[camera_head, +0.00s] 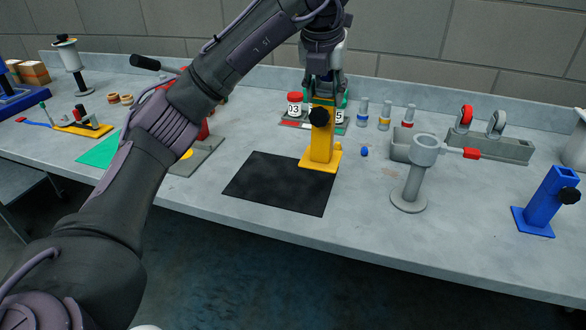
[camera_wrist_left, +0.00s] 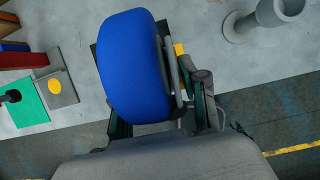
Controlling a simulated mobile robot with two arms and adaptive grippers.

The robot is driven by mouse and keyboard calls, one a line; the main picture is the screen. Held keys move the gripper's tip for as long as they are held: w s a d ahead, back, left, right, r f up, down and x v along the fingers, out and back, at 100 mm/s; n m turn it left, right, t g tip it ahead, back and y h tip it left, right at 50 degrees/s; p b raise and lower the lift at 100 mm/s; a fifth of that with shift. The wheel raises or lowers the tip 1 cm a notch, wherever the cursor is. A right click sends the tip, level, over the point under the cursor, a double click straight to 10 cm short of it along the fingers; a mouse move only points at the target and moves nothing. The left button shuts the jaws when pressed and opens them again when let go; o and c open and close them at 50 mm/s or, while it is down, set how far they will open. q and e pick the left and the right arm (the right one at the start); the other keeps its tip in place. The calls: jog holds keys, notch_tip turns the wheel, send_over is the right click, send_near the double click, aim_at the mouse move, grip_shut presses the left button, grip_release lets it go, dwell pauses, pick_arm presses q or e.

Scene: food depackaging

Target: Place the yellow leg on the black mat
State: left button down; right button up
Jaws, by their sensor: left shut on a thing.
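The yellow leg (camera_head: 322,148), with a black knob (camera_head: 319,117), stands about upright at the back right corner of the black mat (camera_head: 262,188). Its base overlaps that corner in the head view; I cannot tell whether it touches. My left gripper (camera_head: 323,84) is shut at the leg's top end. In the left wrist view, a blue wheel-like part (camera_wrist_left: 135,65) with a grey plate fills the space between the fingers (camera_wrist_left: 165,122). It hides most of the mat and the leg; only a bit of yellow (camera_wrist_left: 180,50) shows behind it. My right gripper is not in view.
A grey stand with a cup-like top (camera_head: 412,180) is right of the leg, near a grey bin and wheel rack (camera_head: 515,148). A blue leg (camera_head: 545,200) stands far right. Jars and small bottles (camera_head: 385,118) are behind. The mat's front and left are clear.

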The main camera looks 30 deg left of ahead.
pick_arm(q)
jog(key=shift+w+a, duration=0.15)
jog(key=shift+w, duration=0.1)
jog(key=shift+w+a+f, duration=0.1)
jog(key=shift+a+f, duration=0.05)
jog(key=shift+a, duration=0.15)
jog(key=w+a+f+p, duration=0.1)
jog(key=a+f+p, duration=0.2)
jog(key=a+f, duration=0.7)
jog(key=shift+w+a+f+p, duration=0.15)
jog(key=shift+w+a+p, duration=0.1)
jog(key=shift+w+p, duration=0.15)
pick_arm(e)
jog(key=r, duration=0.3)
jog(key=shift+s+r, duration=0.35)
pick_arm(q)
jog(key=shift+f, duration=0.1)
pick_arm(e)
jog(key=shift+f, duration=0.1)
pick_arm(q)
jog(key=c, duration=0.6)
grip_release()
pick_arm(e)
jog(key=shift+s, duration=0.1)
